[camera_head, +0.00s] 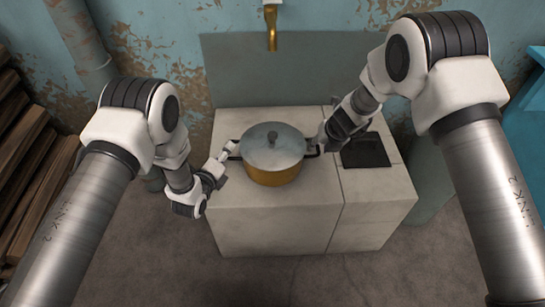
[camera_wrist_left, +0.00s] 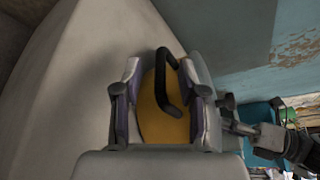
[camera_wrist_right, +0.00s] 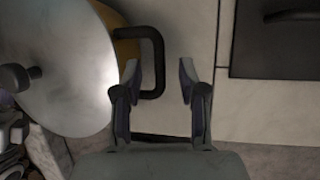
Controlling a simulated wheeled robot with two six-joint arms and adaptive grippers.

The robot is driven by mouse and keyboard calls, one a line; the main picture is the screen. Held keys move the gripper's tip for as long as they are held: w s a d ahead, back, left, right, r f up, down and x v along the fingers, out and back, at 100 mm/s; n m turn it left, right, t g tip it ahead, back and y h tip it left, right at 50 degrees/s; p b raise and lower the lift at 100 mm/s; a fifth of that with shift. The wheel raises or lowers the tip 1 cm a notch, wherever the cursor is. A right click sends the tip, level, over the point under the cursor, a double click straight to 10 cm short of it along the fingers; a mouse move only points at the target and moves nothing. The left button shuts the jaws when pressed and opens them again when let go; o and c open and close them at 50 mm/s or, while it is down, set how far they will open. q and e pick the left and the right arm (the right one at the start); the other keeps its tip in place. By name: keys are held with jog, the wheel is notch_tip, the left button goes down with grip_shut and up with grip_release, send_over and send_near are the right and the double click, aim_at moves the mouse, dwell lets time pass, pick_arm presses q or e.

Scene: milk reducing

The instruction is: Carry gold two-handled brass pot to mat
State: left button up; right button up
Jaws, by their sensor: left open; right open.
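The gold pot (camera_head: 272,176) with a grey lid (camera_head: 268,150) and dark side handles stands upright on the pale counter. My left gripper (camera_head: 230,154) is at its left handle. In the left wrist view the dark handle (camera_wrist_left: 164,75) lies between the open fingers (camera_wrist_left: 163,95), with the gold wall behind. My right gripper (camera_head: 322,143) is at the right handle. In the right wrist view the handle loop (camera_wrist_right: 158,62) reaches between the open fingers (camera_wrist_right: 160,78). A dark square (camera_head: 366,150), possibly the mat, lies right of the pot.
The pale counter (camera_head: 285,225) has free room in front of the pot. A brass faucet (camera_head: 271,28) hangs from the wall behind. Stacked wood (camera_head: 25,165) is at the far left, and a blue object (camera_head: 532,95) is at the far right.

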pick_arm(q)
jog(key=shift+x, duration=1)
pick_arm(e)
jog(key=shift+x, duration=1)
pick_arm(q)
grip_shut()
pick_arm(e)
grip_shut()
pick_arm(q)
jog(key=shift+r, duration=0.15)
pick_arm(e)
jog(key=shift+w+r, duration=0.1)
jog(key=shift+r, duration=0.05)
